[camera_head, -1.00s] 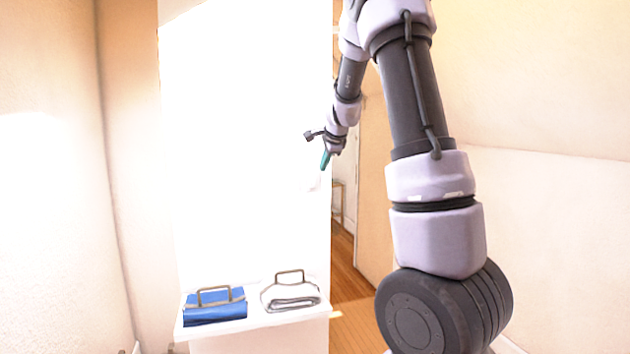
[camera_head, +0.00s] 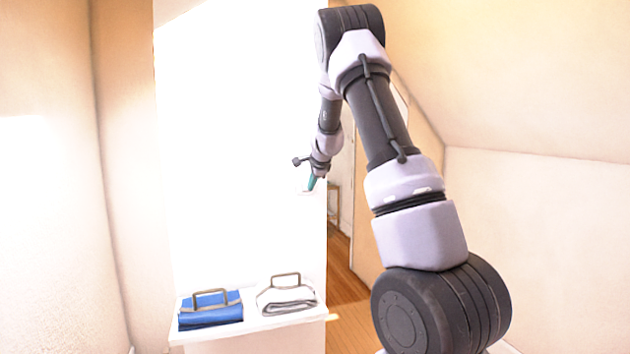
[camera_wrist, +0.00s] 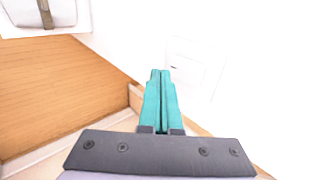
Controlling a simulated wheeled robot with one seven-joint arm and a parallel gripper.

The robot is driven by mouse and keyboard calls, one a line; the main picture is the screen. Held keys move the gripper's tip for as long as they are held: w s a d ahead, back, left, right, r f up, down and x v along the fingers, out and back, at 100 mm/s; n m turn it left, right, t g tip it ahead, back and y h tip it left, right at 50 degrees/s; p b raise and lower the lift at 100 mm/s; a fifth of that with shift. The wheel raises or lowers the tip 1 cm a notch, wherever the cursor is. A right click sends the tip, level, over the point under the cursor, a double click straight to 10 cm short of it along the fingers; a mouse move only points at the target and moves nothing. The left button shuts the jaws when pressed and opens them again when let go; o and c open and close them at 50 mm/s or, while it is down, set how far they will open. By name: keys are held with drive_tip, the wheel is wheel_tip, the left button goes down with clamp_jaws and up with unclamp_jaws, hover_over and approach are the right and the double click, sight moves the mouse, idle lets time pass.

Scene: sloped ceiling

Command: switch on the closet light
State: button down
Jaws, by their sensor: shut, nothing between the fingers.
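A white light switch plate (camera_wrist: 187,68) is on the white wall in the wrist view, faint against the bright surface. It barely shows in the head view (camera_head: 304,192), beside my fingertips. My gripper (camera_head: 310,187) has teal fingers, pressed together with nothing between them. No lit lamp is visible.
A wooden floor (camera_head: 345,285) shows through the opening right of the wall. A sloped ceiling (camera_head: 510,80) is at right.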

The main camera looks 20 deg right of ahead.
drive_tip(key=shift+w+f, duration=0.1)
drive_tip(key=shift+w, duration=0.9)
drive_tip(key=shift+w+f, duration=0.1)
drive_tip(key=shift+w, duration=0.05)
drive_tip(key=shift+r, duration=0.9)
